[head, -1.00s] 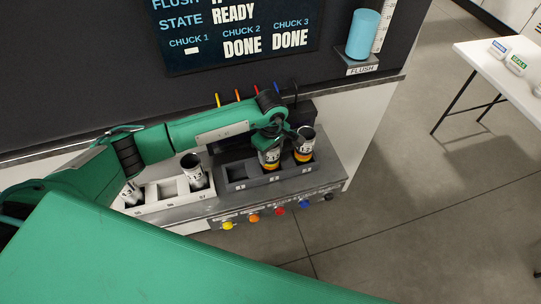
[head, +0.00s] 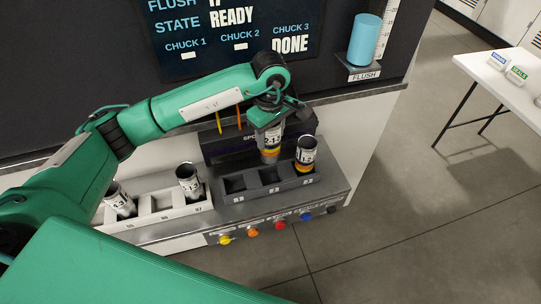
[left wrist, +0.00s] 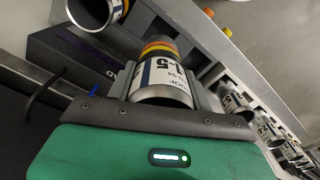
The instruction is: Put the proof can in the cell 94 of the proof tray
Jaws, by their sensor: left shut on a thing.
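My left gripper (head: 270,116) is shut on a white can (head: 271,142) with yellow, orange and red bands at its lower end. It holds the can above the dark chuck block (head: 244,195); the can also fills the middle of the left wrist view (left wrist: 160,82). A pale tray (head: 178,212) stands left of the block, with a can tilted in its left cell (head: 119,200), another in its right cell (head: 189,181) and an empty middle cell. Its cell numbers are too small to read surely. My right gripper is not in view.
Another banded can (head: 306,154) stands in the block's right chuck; the left and middle chucks look empty. Coloured knobs (head: 280,225) line the front edge. A dark status screen (head: 235,32) and a blue FLUSH cylinder (head: 364,40) stand behind. A white table (head: 505,75) is far right.

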